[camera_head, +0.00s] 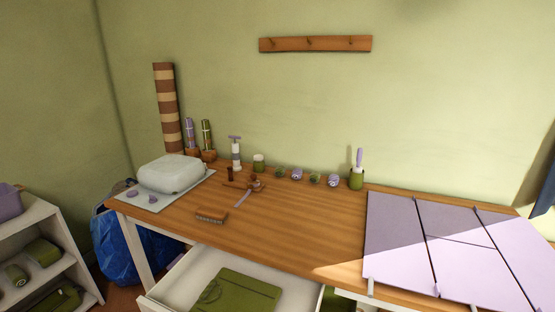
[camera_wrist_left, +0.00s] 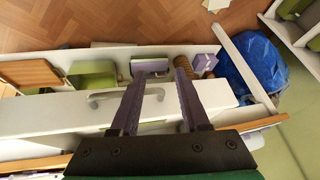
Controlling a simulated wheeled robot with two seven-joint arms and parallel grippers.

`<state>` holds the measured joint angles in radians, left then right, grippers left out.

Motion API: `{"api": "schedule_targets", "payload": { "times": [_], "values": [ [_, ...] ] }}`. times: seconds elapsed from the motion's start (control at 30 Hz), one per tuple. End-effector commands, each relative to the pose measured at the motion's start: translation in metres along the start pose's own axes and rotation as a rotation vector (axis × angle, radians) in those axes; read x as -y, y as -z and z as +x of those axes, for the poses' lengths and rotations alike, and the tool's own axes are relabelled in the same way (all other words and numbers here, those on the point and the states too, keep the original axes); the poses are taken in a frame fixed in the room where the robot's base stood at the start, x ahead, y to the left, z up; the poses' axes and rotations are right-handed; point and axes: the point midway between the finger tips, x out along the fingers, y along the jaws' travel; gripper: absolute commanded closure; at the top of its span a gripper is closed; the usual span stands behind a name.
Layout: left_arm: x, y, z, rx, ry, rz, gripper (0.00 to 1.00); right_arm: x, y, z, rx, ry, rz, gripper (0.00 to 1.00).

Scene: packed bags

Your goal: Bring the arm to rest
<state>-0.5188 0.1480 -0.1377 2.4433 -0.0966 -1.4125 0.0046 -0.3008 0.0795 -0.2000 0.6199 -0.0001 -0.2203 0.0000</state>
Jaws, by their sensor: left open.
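My left gripper (camera_wrist_left: 160,78) shows in the left wrist view, its two dark purple-grey fingers apart with nothing held between them. Behind the fingers lie a white panel and a pale curved handle (camera_wrist_left: 108,98). I cannot tell whether the fingers touch anything. Neither gripper shows in the head view. My right gripper is in no view.
The wooden desk (camera_head: 300,235) has small items along its back and a white case (camera_head: 172,173) at left. Lilac panels (camera_head: 395,235) cover its right. An open drawer (camera_head: 185,280) holds a green item (camera_head: 237,292). A blue bag (camera_head: 118,250) stands by a shelf (camera_head: 30,222).

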Motion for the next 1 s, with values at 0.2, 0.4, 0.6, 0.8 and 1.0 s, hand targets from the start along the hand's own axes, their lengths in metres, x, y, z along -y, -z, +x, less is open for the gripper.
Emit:
{"api": "schedule_targets", "payload": {
  "times": [0.2, 0.4, 0.6, 0.8, 1.0],
  "values": [
    [-0.028, -0.062, 0.020, 0.213, -0.117, -0.036, 0.54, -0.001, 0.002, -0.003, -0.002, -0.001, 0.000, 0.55],
    [-0.040, -0.093, 0.087, 0.245, -0.121, -0.029, 0.54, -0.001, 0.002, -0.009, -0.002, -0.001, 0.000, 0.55],
    [-0.055, -0.160, 0.157, 0.294, -0.129, -0.018, 0.54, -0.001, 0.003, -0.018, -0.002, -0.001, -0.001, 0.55],
    [-0.070, -0.282, 0.205, 0.362, -0.139, 0.001, 0.54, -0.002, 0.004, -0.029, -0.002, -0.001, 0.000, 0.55],
    [-0.073, -0.371, 0.201, 0.400, -0.143, 0.015, 0.54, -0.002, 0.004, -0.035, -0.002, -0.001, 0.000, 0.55]
  ]
}}
